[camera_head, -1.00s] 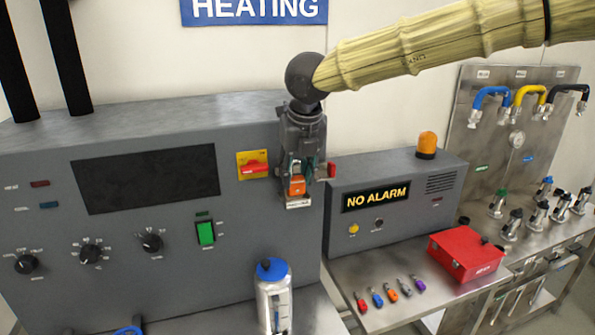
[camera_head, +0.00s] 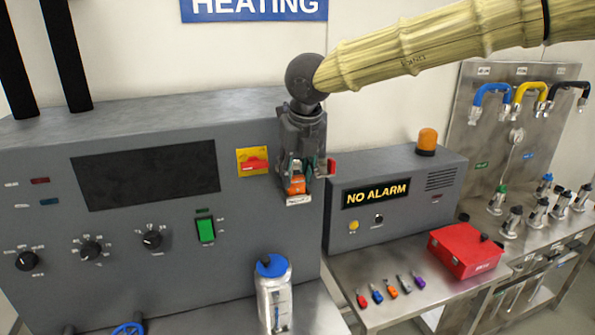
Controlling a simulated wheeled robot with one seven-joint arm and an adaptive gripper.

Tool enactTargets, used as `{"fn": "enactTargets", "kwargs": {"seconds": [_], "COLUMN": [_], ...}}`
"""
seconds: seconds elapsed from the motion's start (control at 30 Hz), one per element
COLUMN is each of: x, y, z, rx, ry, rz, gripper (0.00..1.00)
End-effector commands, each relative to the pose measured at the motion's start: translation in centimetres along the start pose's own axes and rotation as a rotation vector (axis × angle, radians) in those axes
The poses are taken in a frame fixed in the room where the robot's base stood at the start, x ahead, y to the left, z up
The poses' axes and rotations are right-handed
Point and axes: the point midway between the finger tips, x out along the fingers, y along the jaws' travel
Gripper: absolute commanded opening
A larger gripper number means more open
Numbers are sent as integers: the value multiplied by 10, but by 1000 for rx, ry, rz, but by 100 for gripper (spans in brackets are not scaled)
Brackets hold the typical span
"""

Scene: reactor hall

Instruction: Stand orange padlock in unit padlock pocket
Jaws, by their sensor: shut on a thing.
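The orange padlock (camera_head: 296,186) is between the fingers of my gripper (camera_head: 302,170), in front of the right part of the grey heating unit's face. My gripper points down and is shut on the padlock, whose orange body faces the camera. A small pale labelled piece (camera_head: 299,200), seemingly the unit's padlock pocket, shows directly below the padlock. I cannot tell whether the padlock's bottom touches it or sits inside it. The gripper fingers hide the padlock's upper part.
A yellow plate with a red switch (camera_head: 253,162) is just left of my gripper. The NO ALARM box (camera_head: 395,195) stands to the right. A blue-capped bottle (camera_head: 273,290) is below.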

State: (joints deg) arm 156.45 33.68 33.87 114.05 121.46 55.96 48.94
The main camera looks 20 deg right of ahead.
Motion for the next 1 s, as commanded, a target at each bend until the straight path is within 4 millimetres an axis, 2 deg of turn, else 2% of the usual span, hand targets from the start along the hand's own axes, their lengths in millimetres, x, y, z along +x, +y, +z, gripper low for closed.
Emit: {"fn": "enactTargets", "kwargs": {"seconds": [1.0], "x": [7], "y": [0], "z": [-2], "rx": [0], "ry": [0], "rz": [0], "gripper": [11]}}
